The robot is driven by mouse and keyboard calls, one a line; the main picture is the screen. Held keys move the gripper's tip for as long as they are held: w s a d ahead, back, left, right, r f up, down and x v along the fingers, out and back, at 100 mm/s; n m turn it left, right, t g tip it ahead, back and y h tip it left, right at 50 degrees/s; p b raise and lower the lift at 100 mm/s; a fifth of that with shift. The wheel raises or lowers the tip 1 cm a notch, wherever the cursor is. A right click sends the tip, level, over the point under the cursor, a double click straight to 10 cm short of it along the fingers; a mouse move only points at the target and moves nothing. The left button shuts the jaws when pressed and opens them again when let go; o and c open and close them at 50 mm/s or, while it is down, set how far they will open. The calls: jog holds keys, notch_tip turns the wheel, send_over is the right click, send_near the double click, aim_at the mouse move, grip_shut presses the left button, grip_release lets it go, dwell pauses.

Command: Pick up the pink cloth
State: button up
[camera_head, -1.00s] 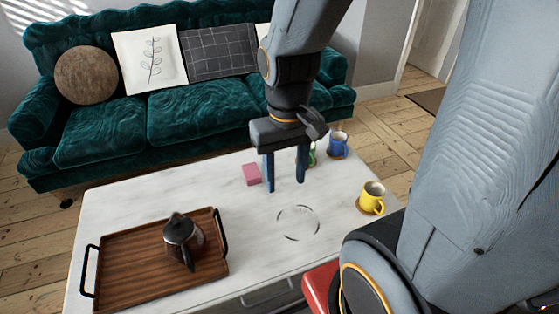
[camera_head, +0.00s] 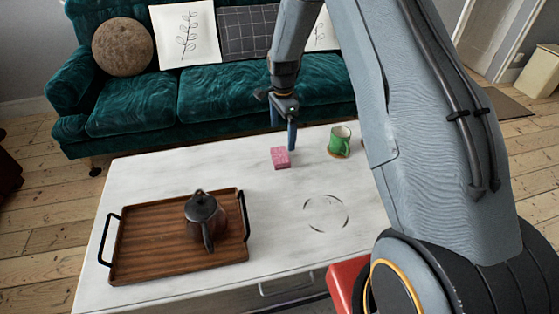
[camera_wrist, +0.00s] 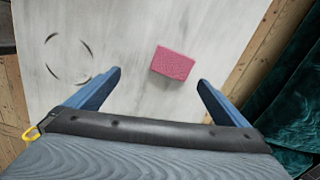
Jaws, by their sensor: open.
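The pink cloth (camera_head: 281,158) shows as a small pink block-shaped piece lying on the white marble-look table (camera_head: 180,170), near its back edge. In the wrist view the pink cloth (camera_wrist: 173,63) lies ahead of my gripper, between the lines of its two fingers and apart from both. My gripper (camera_head: 283,135) is above the table's back edge, close to the cloth in the head view. In the wrist view my gripper (camera_wrist: 158,90) has its two blue fingers spread wide, with nothing between them.
A wooden tray (camera_head: 140,262) with black handles holds a dark teapot (camera_head: 203,218) on the table's left. A green mug (camera_head: 339,142) stands on a coaster right of the cloth. A green sofa (camera_head: 140,104) stands behind the table. The table's middle is clear.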

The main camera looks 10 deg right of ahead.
aim_at(280, 155)
jog(key=w+f+m, duration=0.1)
jog(key=f, duration=0.1)
jog(key=w+f, duration=0.1)
jog(key=f, duration=0.1)
jog(key=w+f+m, duration=0.1)
jog(key=f, duration=0.1)
jog(key=shift+w+m, duration=0.25)
jog(key=shift+m, duration=0.05)
notch_tip(280, 155, down, 7)
jog(key=shift+f, duration=0.15)
jog(key=c, duration=1)
